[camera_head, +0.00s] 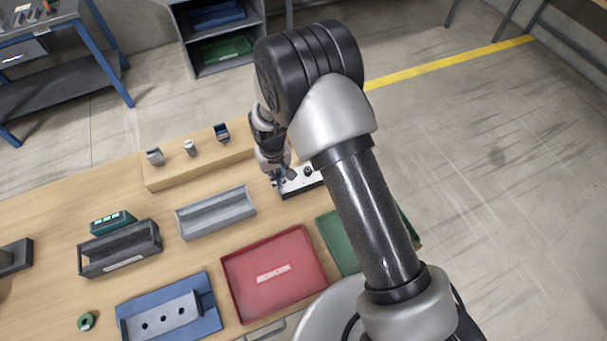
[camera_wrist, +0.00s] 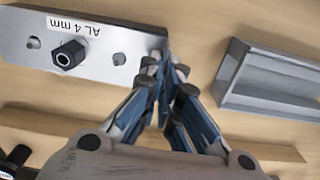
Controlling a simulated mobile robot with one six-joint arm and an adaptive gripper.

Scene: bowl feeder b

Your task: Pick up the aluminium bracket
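The aluminium bracket (camera_wrist: 95,48) is a grey metal plate labelled "AL 4 mm", with holes and a black hex knob on it. In the head view it (camera_head: 303,180) lies on the bench, partly behind my arm. My gripper (camera_wrist: 161,68) is at the bracket's right end in the wrist view, its blue-grey fingers drawn close together there. It looks shut on the bracket's thin end, though the fingers hide the exact contact. In the head view my gripper (camera_head: 277,178) is at the bracket's left end, low over the bench.
A wooden block with small parts (camera_head: 190,165) stands behind. A grey open tray (camera_head: 216,212) is to the left. A red rework tray (camera_head: 231,290), a green tray (camera_head: 336,240) and a blue tray holding a grey holed part (camera_head: 213,318) are in front. A black holder (camera_head: 120,250) is further left.

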